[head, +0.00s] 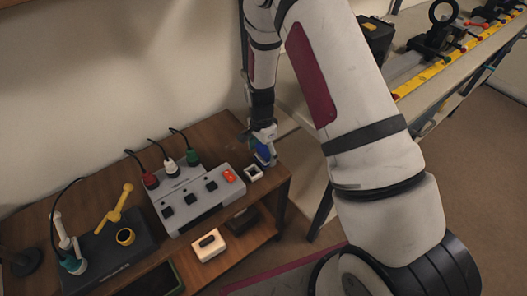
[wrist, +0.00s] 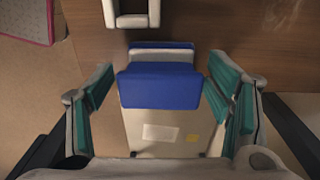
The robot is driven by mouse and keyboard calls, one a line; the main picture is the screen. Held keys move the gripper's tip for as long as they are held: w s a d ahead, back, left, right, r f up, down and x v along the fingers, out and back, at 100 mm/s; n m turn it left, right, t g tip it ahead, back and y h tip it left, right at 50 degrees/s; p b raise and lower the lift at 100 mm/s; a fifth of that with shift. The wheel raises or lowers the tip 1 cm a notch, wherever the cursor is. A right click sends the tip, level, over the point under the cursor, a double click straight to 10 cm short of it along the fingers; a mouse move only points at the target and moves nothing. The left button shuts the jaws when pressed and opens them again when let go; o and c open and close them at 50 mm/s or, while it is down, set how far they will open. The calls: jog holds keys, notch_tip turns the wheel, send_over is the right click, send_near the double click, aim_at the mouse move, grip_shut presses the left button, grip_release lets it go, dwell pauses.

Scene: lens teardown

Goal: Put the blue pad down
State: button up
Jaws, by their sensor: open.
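The blue pad (wrist: 160,86) is a blue block with a pale band near its far edge. It lies between the two teal-lined fingers of my gripper (wrist: 158,92) in the wrist view. The fingers are open, with a narrow gap showing on each side of the pad. In the head view my gripper (head: 262,134) points down over the right end of the wooden table, and the blue pad (head: 264,153) shows just below it. Whether the pad rests fully on the table top is hard to tell.
A small white square frame (head: 253,174) sits close to the pad; it also shows in the wrist view (wrist: 132,20). A grey box (head: 198,200) with plugs and switches stands to the left on the wooden table (head: 218,131). A bench with a yellow rail (head: 425,77) is at right.

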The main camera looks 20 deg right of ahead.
notch_tip(320, 180, up, 13)
notch_tip(320, 180, up, 11)
jog(key=n, duration=0.3)
send_over(262, 149)
jog(key=s, duration=0.5)
jog(key=s+r+n+t+y, duration=0.15)
jog(key=s+r+n, duration=0.55)
jog(key=s+r, duration=0.75)
jog(key=s+f+n+t+h, duration=0.1)
jog(key=s+n, duration=0.3)
jog(key=s, duration=0.9)
jog(key=shift+d+p, duration=0.4)
jog(key=shift+w, duration=0.1)
notch_tip(262, 149, up, 8)
jog(key=t+p, duration=0.2)
jog(key=p, duration=0.5)
jog(key=shift+r, duration=0.25)
